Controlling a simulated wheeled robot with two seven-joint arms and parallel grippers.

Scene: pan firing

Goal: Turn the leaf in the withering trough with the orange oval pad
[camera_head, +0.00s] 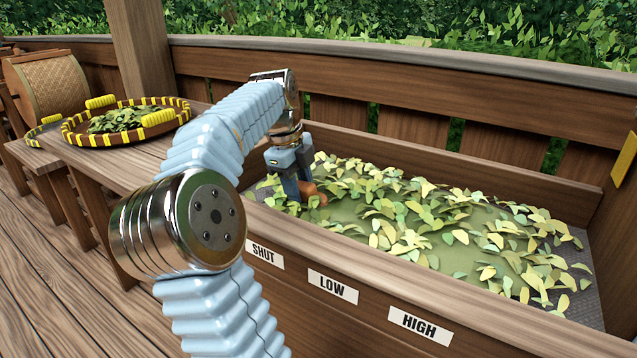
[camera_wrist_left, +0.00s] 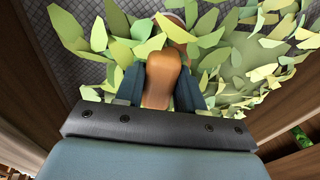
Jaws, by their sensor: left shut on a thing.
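The withering trough (camera_head: 440,308) is a long wooden box holding green and yellow-green leaf (camera_head: 445,213) on a mesh floor. The leaf lies along the edges and right part, with a barer green strip in the middle. My left gripper (camera_head: 305,195) is inside the trough at its left end, low among the leaf. It is shut on the orange oval pad (camera_wrist_left: 164,77), which shows between the fingers in the left wrist view. The pad's far end is partly covered by leaves there. I cannot tell whether the pad touches the mesh. My right gripper is out of view.
A round basket (camera_head: 72,132) with yellow grips and leaf stands on a wooden bench at the left. Labels SHUT, LOW and HIGH (camera_head: 420,325) are on the trough's front wall. A wooden railing (camera_head: 450,92) runs behind.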

